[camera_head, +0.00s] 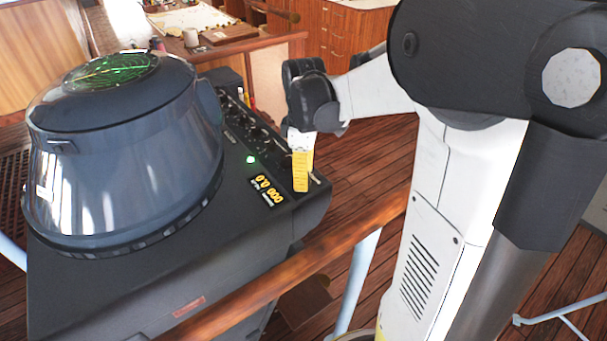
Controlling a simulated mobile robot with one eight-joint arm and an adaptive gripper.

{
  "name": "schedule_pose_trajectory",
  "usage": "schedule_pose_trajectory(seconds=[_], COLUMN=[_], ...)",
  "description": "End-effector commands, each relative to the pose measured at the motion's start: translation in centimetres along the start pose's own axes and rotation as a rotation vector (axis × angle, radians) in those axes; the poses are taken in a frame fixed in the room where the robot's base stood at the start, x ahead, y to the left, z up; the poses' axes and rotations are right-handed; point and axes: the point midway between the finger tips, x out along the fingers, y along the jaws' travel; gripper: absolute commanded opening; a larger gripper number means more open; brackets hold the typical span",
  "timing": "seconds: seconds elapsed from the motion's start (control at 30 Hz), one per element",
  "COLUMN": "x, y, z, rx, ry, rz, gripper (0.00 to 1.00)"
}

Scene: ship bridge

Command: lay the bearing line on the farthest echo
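The radar console (215,262) stands at the left with a large dark hood (125,165) on it. The round green radar screen (112,72) shows through the top of the hood at a steep slant. A faint yellowish line crosses it, but I cannot pick out single echoes. A row of dark controls (255,122) runs along the console's right side. A yellow digit readout (268,189) showing zeros sits near a lit green lamp (250,159). My gripper (300,183) points down at the console's right corner, its yellow end covering part of the panel. Its finger gap is not visible.
A wooden handrail (330,255) runs diagonally in front of the console. Behind are a chart table (188,22) with a mug (191,38) and wooden drawers (335,40). Bare plank floor (365,165) lies right of the console.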

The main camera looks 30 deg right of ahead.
Motion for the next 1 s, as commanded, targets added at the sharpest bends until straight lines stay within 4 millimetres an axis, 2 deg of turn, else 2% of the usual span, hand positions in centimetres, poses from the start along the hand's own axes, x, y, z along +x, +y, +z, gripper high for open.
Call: schedule_pose_trajectory(seconds=[0.03, 0.1, 0.13, 0.57, 1.0], x=[-0.01, -0.01, -0.01, -0.07, -0.15], y=[0.00, 0.00, 0.00, 0.00, 0.00], z=[0.00, 0.00, 0.00, 0.00, 0.00], rx=[0.000, 0.000, 0.000, 0.058, 0.401], ry=[0.000, 0.000, 0.000, 0.000, 0.000], rz=[0.000, 0.000, 0.000, 0.000, 0.000], gripper=[0.28, 0.07, 0.00, 0.00, 0.00])
